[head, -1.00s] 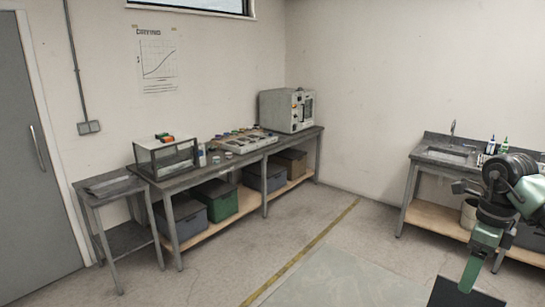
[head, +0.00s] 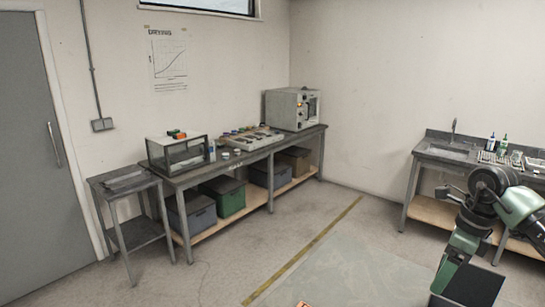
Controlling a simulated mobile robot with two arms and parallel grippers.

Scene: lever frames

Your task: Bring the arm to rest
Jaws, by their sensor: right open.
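My right arm (head: 462,245), green and dark grey, comes in from the right edge and is bent at a dark joint. My right gripper (head: 448,193) is small and dark, points left, and is open with nothing seen between its fingers. It is in the air in front of the sink bench, apart from it as far as I can tell. My left arm and left gripper are not in view.
The sink bench (head: 424,153) stands at the right with bottles and a rack. A long bench (head: 245,163) along the back wall carries a glass case, trays and a grey oven (head: 290,108). A small side table (head: 122,187) stands left.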

